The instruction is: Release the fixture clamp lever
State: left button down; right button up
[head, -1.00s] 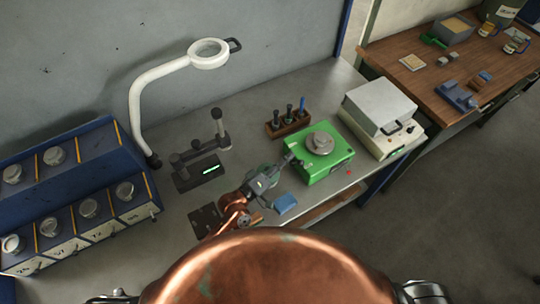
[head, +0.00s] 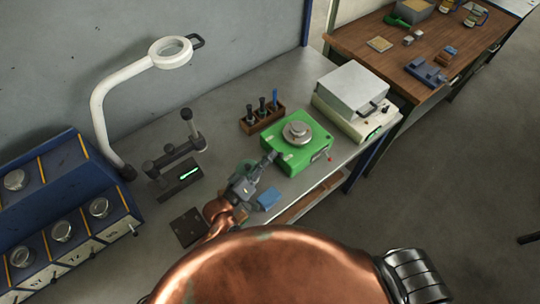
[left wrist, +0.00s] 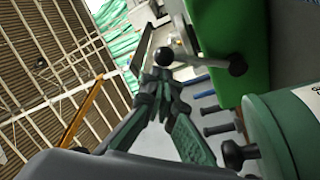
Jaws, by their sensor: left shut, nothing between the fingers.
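The green fixture (head: 296,160) stands on the grey bench with a round metal disc (head: 297,132) on top. A small red-tipped part (head: 329,156) sticks out at its right side. My left gripper (head: 274,156) is shut and empty, with its tips at the fixture's near left side. In the left wrist view the shut fingertips (left wrist: 164,76) are close beside a metal lever with black ball knobs (left wrist: 237,66), next to the green fixture wall (left wrist: 232,30). I cannot tell whether they touch it. My right gripper is not in view.
A wooden rack with dark tools (head: 262,117) stands behind the fixture, and a grey-white box unit (head: 354,88) to its right. A blue block (head: 268,198) lies near my left gripper. A dark stand (head: 178,160) and white lamp (head: 100,110) are to the left.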

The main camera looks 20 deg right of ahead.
pick_arm(q)
jog(key=s+a, duration=0.3)
jog(key=a, duration=0.8)
jog(key=shift+s+r+b, duration=0.3)
jog(key=shift+r, duration=0.1)
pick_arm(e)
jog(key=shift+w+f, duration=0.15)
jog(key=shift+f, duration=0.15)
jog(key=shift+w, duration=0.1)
